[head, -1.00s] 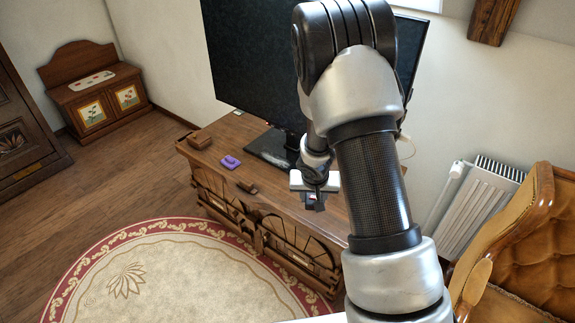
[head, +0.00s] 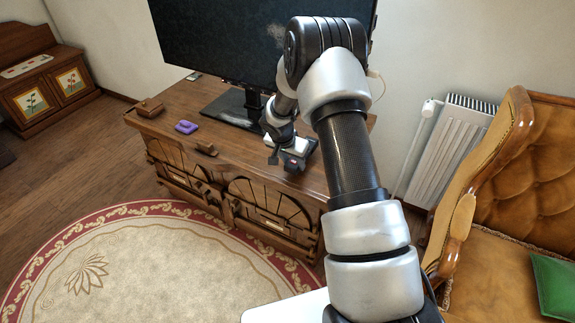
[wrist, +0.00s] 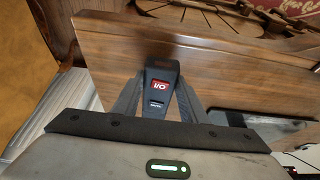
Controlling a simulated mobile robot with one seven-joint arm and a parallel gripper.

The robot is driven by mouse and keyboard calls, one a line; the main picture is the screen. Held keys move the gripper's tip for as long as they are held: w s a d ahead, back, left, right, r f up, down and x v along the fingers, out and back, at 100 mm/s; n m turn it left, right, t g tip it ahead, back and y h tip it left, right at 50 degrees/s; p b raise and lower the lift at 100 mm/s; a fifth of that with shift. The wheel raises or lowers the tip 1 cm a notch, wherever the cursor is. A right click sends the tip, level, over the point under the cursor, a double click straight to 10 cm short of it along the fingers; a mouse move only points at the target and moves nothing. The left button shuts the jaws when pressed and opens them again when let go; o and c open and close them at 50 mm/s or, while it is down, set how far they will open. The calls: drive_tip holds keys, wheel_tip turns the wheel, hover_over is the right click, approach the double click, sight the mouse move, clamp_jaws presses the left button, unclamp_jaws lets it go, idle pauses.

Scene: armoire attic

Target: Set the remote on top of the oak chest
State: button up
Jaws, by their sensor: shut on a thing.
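My gripper (head: 287,166) is above the right part of a carved wooden chest (head: 185,110), in front of a television base. In the wrist view my gripper (wrist: 158,95) is shut on a dark grey remote (wrist: 160,97) with a red I/O label, with the chest's wooden top (wrist: 220,65) beneath. The gap between remote and top is hard to judge. In the head view the remote is small and partly hidden by the fingers. A lower wooden chest with painted flower doors (head: 48,95) stands at the far left. I cannot tell by look which chest is oak.
A large television (head: 220,45) stands on the carved chest. A brown box (head: 149,106), a purple object (head: 187,127) and a small brown block (head: 206,149) lie on its left part. A radiator (head: 450,145) and a tufted armchair (head: 530,170) are at the right. A round rug (head: 150,265) lies in front.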

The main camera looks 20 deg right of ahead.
drive_tip(key=shift+f+b, duration=0.4)
drive_tip(key=shift+f, duration=1.65)
drive_tip(key=shift+f+b, duration=0.2)
drive_tip(key=shift+b, duration=0.1)
drive_tip(key=o, duration=1.1)
drive_tip(key=shift+r, duration=0.1)
